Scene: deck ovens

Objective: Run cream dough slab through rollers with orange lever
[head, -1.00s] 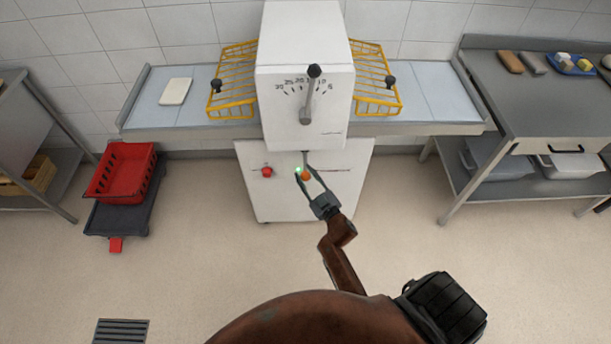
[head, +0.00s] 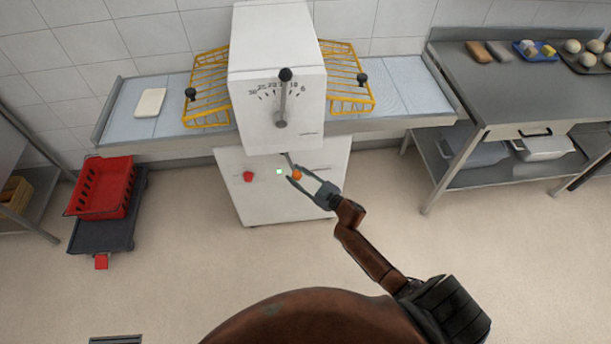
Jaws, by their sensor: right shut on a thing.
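The cream dough slab (head: 150,102) lies flat on the left belt of the white roller machine (head: 277,60), left of the yellow wire guard and apart from the rollers. The orange-knobbed lever (head: 297,175) hangs below the machine's head, tilted to the right. My right gripper (head: 297,174) is shut on the orange knob, with a finger on either side. My left gripper is not in view. The rollers are hidden inside the housing.
Yellow wire guards (head: 346,77) stand on both sides. A dial handle (head: 283,98) points up. The lower front has a red button (head: 248,176) and a small pale green light (head: 279,171). A red crate (head: 103,187) on a dolly stands left; a steel table (head: 480,95) stands right.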

